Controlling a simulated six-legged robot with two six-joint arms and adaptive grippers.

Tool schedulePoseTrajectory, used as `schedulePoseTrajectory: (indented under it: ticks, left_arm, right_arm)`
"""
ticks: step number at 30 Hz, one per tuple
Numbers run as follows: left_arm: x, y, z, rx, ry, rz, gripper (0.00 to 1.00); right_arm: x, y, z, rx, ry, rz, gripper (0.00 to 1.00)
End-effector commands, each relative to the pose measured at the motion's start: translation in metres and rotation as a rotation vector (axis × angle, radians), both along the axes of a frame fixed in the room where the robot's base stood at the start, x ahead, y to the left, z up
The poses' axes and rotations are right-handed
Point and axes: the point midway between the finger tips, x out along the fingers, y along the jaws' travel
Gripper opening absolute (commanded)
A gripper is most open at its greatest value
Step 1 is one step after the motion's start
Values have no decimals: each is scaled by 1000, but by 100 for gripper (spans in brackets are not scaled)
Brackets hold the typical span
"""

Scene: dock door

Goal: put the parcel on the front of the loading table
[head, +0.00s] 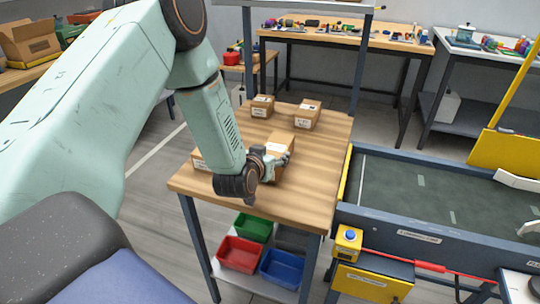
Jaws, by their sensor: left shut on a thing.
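The loading table (315,190) is a wooden-topped table in the middle of the head view. My left gripper (276,162) is low over its middle, shut on a brown cardboard parcel (284,139) with a white label. The gripper and wrist hide much of this parcel, and I cannot tell whether it touches the tabletop. Another brown carton (200,161) shows at the table's left edge, mostly hidden behind my left forearm. Two more small cartons stand towards the back, one at the left (262,106) and one at the right (307,115). My right gripper is not in view.
The table's front and right parts are bare. Green (253,227), red (239,254) and blue (282,268) bins sit on its lower shelf. A dark dock platform (430,190) with a yellow control box (348,243) adjoins on the right. Workbenches (330,38) line the back.

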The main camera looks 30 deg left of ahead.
Motion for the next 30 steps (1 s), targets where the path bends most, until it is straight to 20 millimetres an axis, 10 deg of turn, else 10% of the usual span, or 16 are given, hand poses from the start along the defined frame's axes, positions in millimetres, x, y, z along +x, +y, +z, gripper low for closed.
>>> schedulePoseTrajectory:
  ticks: [3,4,11,30]
  left_arm:
    - [0,0,-2,1,-3,0,22]
    - [0,0,-2,0,0,0,68]
    - [-1,0,-2,-1,1,1,88]
    - [-34,-8,15,-4,2,2,88]
  right_arm:
    - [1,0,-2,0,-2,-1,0]
    - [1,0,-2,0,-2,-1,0]
    - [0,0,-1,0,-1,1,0]
    - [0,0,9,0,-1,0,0]
